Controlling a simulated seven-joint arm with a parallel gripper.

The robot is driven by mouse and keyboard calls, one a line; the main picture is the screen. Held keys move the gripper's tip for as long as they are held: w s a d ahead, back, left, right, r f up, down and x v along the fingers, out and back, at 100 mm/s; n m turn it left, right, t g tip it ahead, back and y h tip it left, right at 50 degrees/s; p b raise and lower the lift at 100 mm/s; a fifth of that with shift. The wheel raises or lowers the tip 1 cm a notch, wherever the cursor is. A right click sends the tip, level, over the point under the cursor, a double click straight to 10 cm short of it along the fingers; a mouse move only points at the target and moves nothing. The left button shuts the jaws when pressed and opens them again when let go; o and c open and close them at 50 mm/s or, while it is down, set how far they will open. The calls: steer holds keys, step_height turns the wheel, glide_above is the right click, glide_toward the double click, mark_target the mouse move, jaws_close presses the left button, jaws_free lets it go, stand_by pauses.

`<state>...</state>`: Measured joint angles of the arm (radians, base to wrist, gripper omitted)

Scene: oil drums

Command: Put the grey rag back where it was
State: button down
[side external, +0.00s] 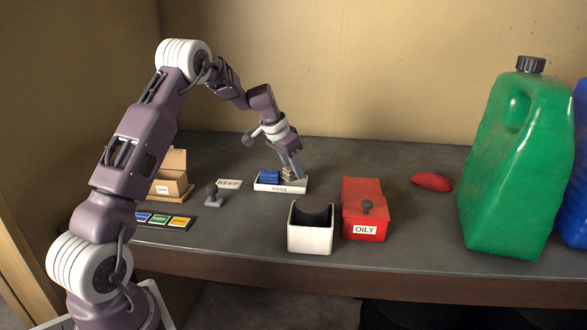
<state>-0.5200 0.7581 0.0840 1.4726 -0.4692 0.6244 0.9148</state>
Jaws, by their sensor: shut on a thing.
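My gripper (290,174) points down over the right part of a small white tray (281,189), whose front carries a label that seems to read RAGS. It is shut on the grey rag (289,176), which looks grey-beige and folded. The rag is at the tray, right of a folded blue rag (269,177). The fingers partly hide the grey rag, and I cannot tell whether it rests on the tray floor.
In front stand a white bin (310,241) with a black top and a red box (363,212) labelled OILY. A KEEP sign (229,184) and cardboard box (169,184) are left.

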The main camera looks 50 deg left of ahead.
steer(key=shift+f, duration=0.1)
steer(key=shift+f, duration=0.4)
steer(key=shift+f, duration=0.1)
steer(key=c, duration=1.1)
jaws_free()
steer(key=shift+o, duration=0.2)
